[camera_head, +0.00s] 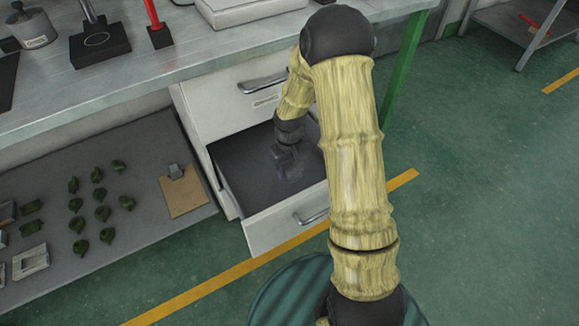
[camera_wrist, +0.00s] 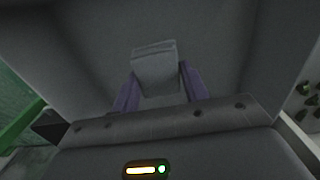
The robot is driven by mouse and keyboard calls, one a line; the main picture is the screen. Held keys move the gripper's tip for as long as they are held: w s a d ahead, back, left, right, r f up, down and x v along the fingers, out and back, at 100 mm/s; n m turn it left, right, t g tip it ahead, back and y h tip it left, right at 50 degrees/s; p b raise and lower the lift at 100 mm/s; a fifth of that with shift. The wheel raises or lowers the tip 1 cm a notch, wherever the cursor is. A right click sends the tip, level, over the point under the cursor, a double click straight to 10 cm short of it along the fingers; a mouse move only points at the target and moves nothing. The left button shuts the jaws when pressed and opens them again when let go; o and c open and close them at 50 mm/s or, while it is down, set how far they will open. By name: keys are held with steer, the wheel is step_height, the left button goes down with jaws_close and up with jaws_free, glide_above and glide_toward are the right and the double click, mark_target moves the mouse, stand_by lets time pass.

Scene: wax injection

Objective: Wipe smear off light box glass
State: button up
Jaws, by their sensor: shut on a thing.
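My gripper (camera_head: 289,165) reaches down into an open drawer (camera_head: 232,178) under the bench. In the wrist view its two purple fingers (camera_wrist: 158,85) are shut on a small grey block-like thing (camera_wrist: 155,62), which may be a folded cloth or pad. The grey drawer floor lies behind it. I cannot tell whether the thing touches the floor. A white flat box (camera_head: 245,8) on the bench top, cut by the top edge, may be the light box. No glass or smear can be made out.
The metal bench top (camera_head: 150,82) overhangs the drawer. A lower shelf (camera_head: 150,225) at left holds several green pieces (camera_head: 102,214) and a clipboard (camera_head: 183,192). A green bench leg (camera_head: 403,70) stands right of my arm.

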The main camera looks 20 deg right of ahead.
step_height(320, 180, up, 52)
steer(key=s+m+p, duration=0.1)
steer(key=m+p, duration=0.2)
steer(key=p, duration=5.8)
steer(key=shift+f, duration=0.15)
steer(key=shift+s, duration=0.1)
steer(key=shift+a, duration=0.1)
